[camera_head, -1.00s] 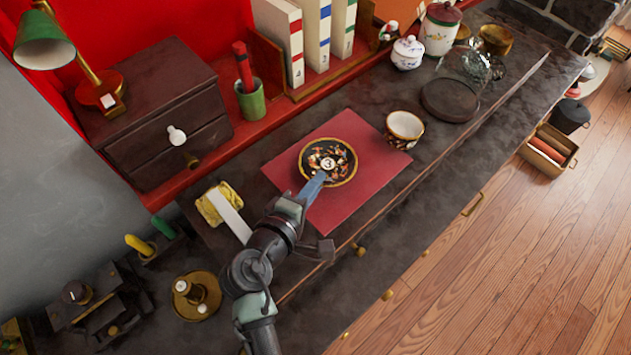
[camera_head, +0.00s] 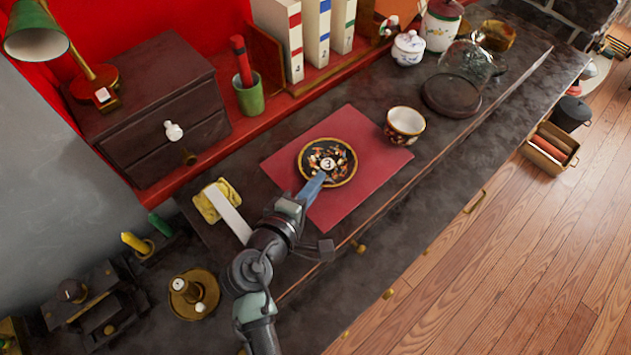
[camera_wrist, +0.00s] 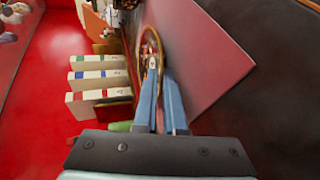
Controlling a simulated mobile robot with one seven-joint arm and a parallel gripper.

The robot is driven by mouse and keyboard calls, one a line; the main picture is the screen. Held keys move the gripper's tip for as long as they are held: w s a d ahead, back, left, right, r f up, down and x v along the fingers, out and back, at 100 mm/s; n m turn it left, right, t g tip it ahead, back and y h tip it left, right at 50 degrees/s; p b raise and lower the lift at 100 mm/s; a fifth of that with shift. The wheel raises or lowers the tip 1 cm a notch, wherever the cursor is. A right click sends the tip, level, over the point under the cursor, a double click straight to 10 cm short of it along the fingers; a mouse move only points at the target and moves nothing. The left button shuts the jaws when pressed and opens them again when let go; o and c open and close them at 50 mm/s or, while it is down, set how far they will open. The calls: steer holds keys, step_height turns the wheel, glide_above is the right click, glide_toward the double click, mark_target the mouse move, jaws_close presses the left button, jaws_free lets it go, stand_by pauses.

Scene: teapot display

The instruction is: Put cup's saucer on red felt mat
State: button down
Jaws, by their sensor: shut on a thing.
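The saucer (camera_head: 327,162) is dark and floral with a gold rim and a label reading 3 at its middle. In the head view it appears over the red felt mat (camera_head: 350,205); I cannot tell whether it touches the mat. My gripper (camera_head: 318,180) is shut on its near edge. In the wrist view the saucer (camera_wrist: 151,52) shows edge-on at the tips of my gripper (camera_wrist: 160,80), beside the mat (camera_wrist: 205,60). The cup (camera_head: 404,125), white inside with a patterned outside, stands at the mat's upper right corner.
A yellow cloth (camera_head: 213,201) lies left of the mat. A green pot (camera_head: 249,95) stands behind. A candle holder (camera_head: 193,292) is at the lower left.

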steer(key=shift+f+b, duration=0.35)
steer(key=shift+f, duration=0.15)
